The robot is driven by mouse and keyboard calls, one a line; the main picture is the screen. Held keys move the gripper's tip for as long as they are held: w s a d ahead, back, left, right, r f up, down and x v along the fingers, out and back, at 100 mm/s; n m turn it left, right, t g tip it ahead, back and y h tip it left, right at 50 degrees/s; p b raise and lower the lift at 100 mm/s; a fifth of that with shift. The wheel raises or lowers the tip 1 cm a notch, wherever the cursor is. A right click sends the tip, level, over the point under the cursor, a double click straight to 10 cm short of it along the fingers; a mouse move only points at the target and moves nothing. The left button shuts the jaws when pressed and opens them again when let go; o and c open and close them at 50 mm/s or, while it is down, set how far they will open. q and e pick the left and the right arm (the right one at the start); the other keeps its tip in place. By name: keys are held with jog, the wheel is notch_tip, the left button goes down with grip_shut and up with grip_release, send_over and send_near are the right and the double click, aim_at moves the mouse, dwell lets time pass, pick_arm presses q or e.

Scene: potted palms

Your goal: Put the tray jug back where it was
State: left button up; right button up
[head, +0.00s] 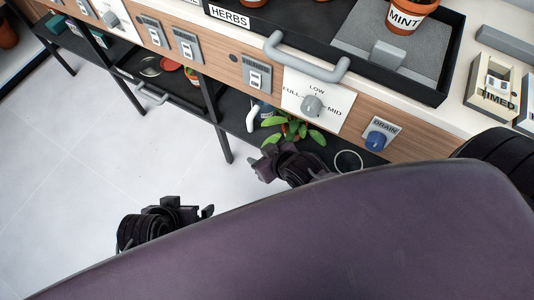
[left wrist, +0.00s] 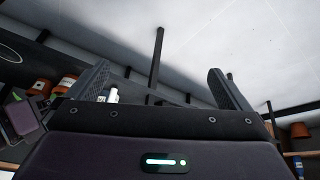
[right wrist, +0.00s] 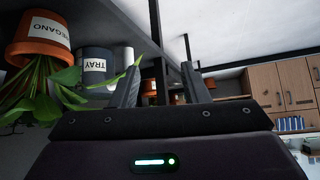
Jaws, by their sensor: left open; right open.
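The tray jug (right wrist: 97,68) is dark grey with a white TRAY label and a white handle (right wrist: 127,56). In the right wrist view it stands left of my right gripper (right wrist: 162,78), its handle close to the left finger. I cannot tell if they touch. In the head view the white handle (head: 252,117) shows on the lower shelf, the jug body mostly hidden under the counter. My right gripper (head: 265,163) is open and empty in front of the shelf. My left gripper (head: 190,209) is open and empty over the floor; it also shows in the left wrist view (left wrist: 160,85).
A leafy oregano pot (right wrist: 38,40) stands beside the jug; its leaves (head: 293,130) show in the head view. A black shelf leg (head: 217,120) stands left of the jug. The counter above carries knobs, switches and a mint pot (head: 410,15). The floor (head: 90,160) at left is clear.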

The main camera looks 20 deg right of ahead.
jog(key=s+a+r+g, duration=0.1)
jog(key=s+r+g, duration=0.2)
jog(key=s, duration=0.4)
jog(key=shift+s+a+n+g, duration=0.2)
jog(key=shift+a+n+g, duration=0.05)
jog(key=shift+n+g, duration=0.15)
jog(key=shift+h, duration=0.3)
